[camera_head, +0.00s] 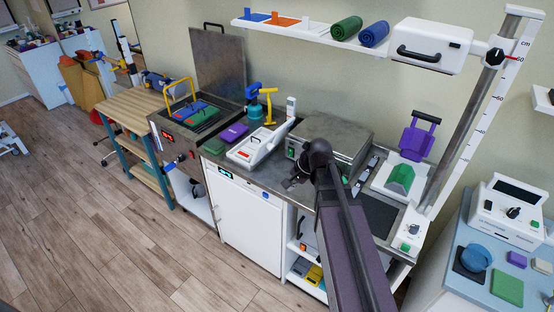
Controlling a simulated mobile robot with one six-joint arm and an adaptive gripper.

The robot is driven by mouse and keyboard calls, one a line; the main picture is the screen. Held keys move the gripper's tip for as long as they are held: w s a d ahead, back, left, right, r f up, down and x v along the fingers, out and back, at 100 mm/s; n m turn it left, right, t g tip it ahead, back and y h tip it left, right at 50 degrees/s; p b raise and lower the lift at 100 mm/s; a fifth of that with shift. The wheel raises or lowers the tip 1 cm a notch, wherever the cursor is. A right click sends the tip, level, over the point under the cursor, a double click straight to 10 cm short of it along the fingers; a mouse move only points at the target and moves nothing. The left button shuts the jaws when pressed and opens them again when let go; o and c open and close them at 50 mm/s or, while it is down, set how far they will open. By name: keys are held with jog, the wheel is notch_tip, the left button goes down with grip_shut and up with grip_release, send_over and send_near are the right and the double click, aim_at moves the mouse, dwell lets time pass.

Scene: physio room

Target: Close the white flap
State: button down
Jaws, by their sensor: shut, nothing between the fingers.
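A white panel (248,222) fronts the cabinet under the metal counter; it looks flush with the frame, but I cannot tell if it is fully shut. On the counter above it lies a low white device (245,153) with a red patch and a raised white part at its back right. I cannot tell which of these is the white flap. My gripper (291,184) is shut and empty, small and dark, near the counter's front edge, right of the white device. My arm comes up from the bottom and hides part of the counter and the open shelves below.
A grey metal box (338,142) stands behind my gripper. Left of it are a tank with a raised metal lid (217,65) and a purple block (234,132). A wall shelf (310,30) hangs above. The wooden floor (110,220) at left is clear.

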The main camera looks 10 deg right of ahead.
jog(key=w+d+f+m+t+y+b, duration=0.2)
jog(key=w+m+b, duration=0.4)
jog(key=w+m, duration=0.3)
jog(key=w+d+f+m+t+y+b, duration=0.2)
jog(key=w+d+m+t+y+b, duration=0.1)
jog(key=w+d+m+t+b, duration=0.2)
jog(key=w+d+m+b, duration=0.1)
jog(key=w+d+m, duration=0.1)
jog(key=w+m, duration=0.1)
jog(key=shift+w+d+m, duration=0.25)
jog(key=shift+w+m, duration=0.15)
jog(key=shift+w, duration=0.05)
jog(key=shift+f, duration=0.15)
jog(key=r+b+x, duration=0.2)
jog(key=x, duration=1)
jog(key=shift+w+a+r+b, duration=0.2)
jog(key=shift+w+a+b, duration=0.2)
jog(key=shift+w+a, duration=0.25)
jog(key=shift+d+r, duration=0.15)
jog(key=shift+d, duration=0.05)
